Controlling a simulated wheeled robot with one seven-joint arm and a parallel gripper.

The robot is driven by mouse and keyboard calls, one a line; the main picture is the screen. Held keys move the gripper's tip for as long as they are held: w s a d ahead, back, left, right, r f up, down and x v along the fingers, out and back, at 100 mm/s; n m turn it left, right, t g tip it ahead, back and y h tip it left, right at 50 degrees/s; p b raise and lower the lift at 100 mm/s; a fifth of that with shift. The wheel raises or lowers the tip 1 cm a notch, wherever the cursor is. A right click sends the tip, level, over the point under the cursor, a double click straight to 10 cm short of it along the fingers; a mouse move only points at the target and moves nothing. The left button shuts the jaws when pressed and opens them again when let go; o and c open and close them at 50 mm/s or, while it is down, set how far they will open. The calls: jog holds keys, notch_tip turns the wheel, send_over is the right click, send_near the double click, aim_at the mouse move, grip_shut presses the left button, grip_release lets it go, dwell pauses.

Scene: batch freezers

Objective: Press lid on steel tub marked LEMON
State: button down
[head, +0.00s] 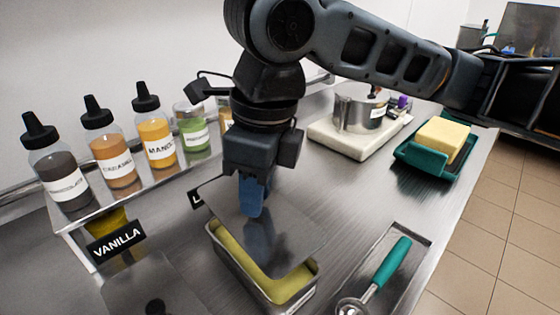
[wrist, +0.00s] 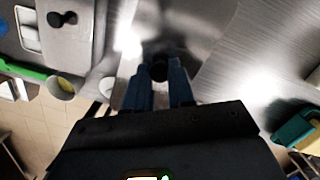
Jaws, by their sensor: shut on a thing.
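A rectangular steel tub (head: 262,293) with yellow contents stands on the counter in the head view. A black label starting with "L" (head: 196,197) shows behind it; the rest is hidden. My gripper (head: 253,208) is over the tub, its blue fingers shut on the steel lid (head: 283,235). In the wrist view, the fingers (wrist: 159,88) close around the lid's black knob (wrist: 159,67). The lid covers only part of the opening and is offset toward the back right. A yellow strip shows along the left and front. I cannot tell whether lid and rim touch.
A lidded container (head: 150,290) beside the VANILLA sign (head: 116,243) is at front left. Several sauce bottles (head: 157,140) line the shelf. A tray with a teal-handled scoop (head: 390,262) lies right. A scale with a pot (head: 358,112) and a teal tray (head: 410,158) with a yellow block stand behind.

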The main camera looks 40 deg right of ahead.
aim_at(259, 226)
jog(key=shift+s+a+f, duration=0.1)
jog(key=shift+s+f, duration=0.05)
jog(key=shift+f, duration=0.1)
jog(key=shift+f+b, duration=2.55)
jog(key=shift+f, duration=0.45)
jog(key=shift+f+n+b, duration=0.15)
jog(key=shift+n+b, duration=0.15)
jog(key=shift+b, duration=0.05)
jog(key=c, duration=0.9)
grip_release()
jog(key=shift+o, duration=0.5)
jog(key=o, duration=0.4)
